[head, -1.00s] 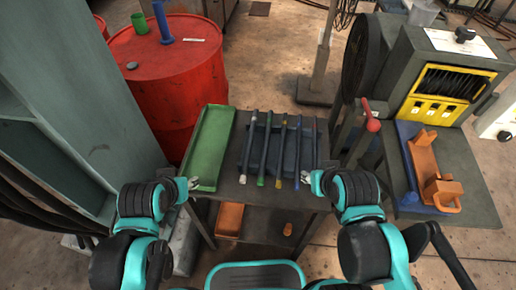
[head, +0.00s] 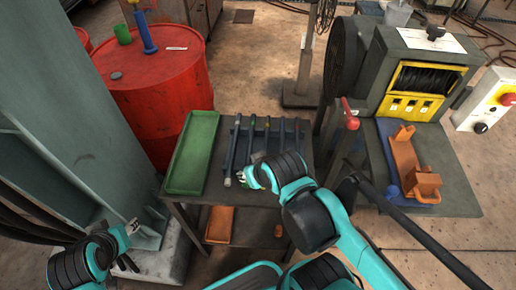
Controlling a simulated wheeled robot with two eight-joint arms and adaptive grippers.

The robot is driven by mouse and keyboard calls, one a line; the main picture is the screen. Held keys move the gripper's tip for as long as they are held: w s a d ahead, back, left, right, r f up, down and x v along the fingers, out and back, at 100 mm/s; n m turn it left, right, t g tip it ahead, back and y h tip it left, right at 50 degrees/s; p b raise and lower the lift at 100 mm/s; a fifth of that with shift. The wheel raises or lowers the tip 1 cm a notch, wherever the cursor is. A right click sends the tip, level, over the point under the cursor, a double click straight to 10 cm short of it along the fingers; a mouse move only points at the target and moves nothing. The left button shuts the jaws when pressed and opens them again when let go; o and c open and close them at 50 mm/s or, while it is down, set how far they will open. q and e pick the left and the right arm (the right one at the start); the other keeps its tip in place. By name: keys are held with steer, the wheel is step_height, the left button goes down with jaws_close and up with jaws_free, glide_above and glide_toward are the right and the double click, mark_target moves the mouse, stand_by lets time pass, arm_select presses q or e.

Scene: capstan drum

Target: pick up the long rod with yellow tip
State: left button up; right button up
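Several thin rods lie side by side on a dark blue rack (head: 240,131) on the small dark table. The leftmost rod (head: 232,153) shows a pale tip at its near end. My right gripper (head: 243,179) is over the near ends of the rods, close beside that pale tip. The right gripper and arm cover the near ends of the other rods, so the yellow tip is hidden. Whether the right gripper is open or touches a rod is too small to tell. My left gripper (head: 134,226) is away to the left, in front of the grey cabinet, apart from the rods.
A green tray (head: 190,155) lies left of the rack. A red drum (head: 160,90) stands behind. An orange bin (head: 219,224) is on the lower shelf. At right are a lever with a red knob (head: 349,115), a grey machine (head: 400,65) and an orange part (head: 408,165).

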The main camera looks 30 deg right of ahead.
steer(key=w, duration=0.1)
steer(key=r+m+g+p, duration=0.2)
steer(key=m+g+p, duration=0.45)
steer(key=p, duration=0.25)
glide_above(266, 147)
steer(key=shift+f+n, duration=0.2)
steer(key=shift+n, duration=0.05)
step_height(266, 147, down, 3)
steer(key=shift+r+b, duration=0.1)
steer(key=shift+b, duration=0.7)
step_height(266, 147, down, 4)
steer(key=shift+s+a+f+b, duration=0.1)
steer(key=shift+f+b, duration=0.1)
steer(key=shift+b, duration=1.05)
steer(key=shift+f, duration=0.4)
steer(key=shift+r, duration=0.1)
steer(key=shift+c, duration=0.9)
jaws_close()
